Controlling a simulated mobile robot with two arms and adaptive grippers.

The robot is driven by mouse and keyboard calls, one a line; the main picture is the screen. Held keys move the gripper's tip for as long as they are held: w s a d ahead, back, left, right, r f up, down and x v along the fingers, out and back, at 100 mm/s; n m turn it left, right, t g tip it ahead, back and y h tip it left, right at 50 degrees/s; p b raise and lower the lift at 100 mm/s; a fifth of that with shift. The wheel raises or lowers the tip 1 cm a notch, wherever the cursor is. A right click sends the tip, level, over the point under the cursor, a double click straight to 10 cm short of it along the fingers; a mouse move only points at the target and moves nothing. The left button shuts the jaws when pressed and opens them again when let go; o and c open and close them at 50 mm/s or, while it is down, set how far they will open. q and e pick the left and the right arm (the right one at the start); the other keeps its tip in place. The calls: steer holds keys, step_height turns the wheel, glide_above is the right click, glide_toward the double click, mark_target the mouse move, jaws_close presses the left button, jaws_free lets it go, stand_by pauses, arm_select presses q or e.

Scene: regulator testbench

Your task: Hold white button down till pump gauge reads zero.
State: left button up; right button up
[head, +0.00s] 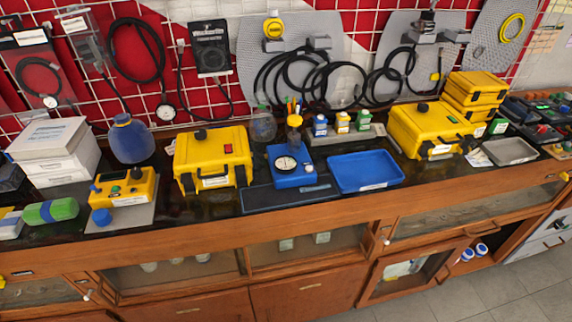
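A blue unit (291,180) with a round white-faced gauge (286,163) on top stands on the dark counter, near the middle. The gauge's needle and numbers are too small to read. A small pale spot (308,168) shows on the blue unit, right of the gauge; I cannot tell whether it is a white button. A yellow control box (128,187) with small buttons and a dark knob sits at the left on a grey plate. Neither of my grippers is in view, and nothing of mine touches the blue unit.
A yellow case (213,158) stands left of the blue unit and an empty blue tray (365,171) right of it. A dark mat (262,198) lies in front. Small bottles (342,122) and a holder with pens stand behind. The wooden counter edge (220,233) runs along the front.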

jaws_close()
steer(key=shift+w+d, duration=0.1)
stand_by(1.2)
